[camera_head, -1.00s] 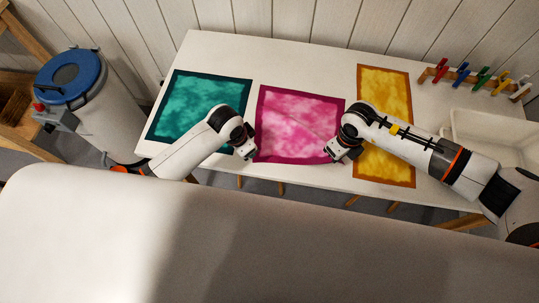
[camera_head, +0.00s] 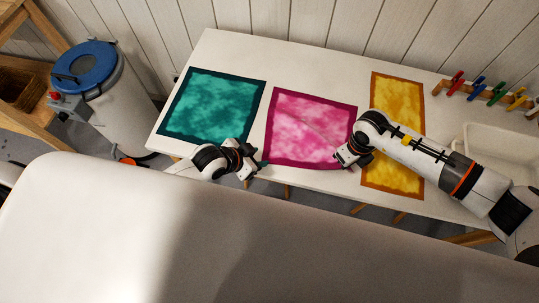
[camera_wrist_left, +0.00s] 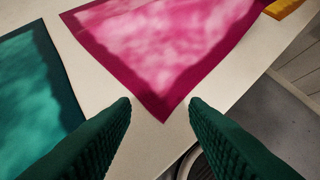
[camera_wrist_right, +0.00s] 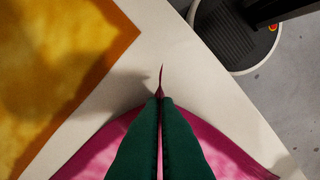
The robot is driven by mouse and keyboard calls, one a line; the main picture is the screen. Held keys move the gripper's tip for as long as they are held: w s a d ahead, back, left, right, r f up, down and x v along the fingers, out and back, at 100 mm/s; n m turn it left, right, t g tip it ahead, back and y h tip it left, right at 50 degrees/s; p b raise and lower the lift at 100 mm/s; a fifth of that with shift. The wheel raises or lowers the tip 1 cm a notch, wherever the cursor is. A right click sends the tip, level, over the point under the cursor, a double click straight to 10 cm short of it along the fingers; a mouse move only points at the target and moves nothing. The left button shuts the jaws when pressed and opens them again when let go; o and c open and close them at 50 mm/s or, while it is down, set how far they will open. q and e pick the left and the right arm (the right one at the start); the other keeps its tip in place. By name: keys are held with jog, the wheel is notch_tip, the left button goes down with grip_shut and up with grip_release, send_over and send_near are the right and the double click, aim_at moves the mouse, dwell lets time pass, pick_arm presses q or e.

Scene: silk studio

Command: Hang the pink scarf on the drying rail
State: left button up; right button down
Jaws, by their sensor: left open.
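The pink scarf (camera_head: 305,125) lies flat on the white table between a teal scarf and a yellow scarf. My right gripper (camera_head: 342,163) is at its near right corner; in the right wrist view the fingers (camera_wrist_right: 161,100) are shut on the scarf, with a small pink tip poking out between them. My left gripper (camera_head: 262,165) is at the near left corner. In the left wrist view its green fingers (camera_wrist_left: 160,104) are open, and the scarf's corner (camera_wrist_left: 165,108) points into the gap between them. The drying rail cannot be made out for certain.
The teal scarf (camera_head: 212,105) lies left and the yellow scarf (camera_head: 397,100) right on the table (camera_head: 310,60). A wooden rack with coloured pegs (camera_head: 485,90) and a white tray (camera_head: 470,140) are at the right. A blue-lidded drum (camera_head: 82,62) stands left.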

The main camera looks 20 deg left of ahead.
aim_at(270, 157)
pick_arm(q)
jog(key=shift+x, duration=2.1)
jog(key=shift+s+f, duration=0.1)
jog(key=shift+f, duration=0.05)
grip_shut()
jog(key=shift+r, duration=2.6)
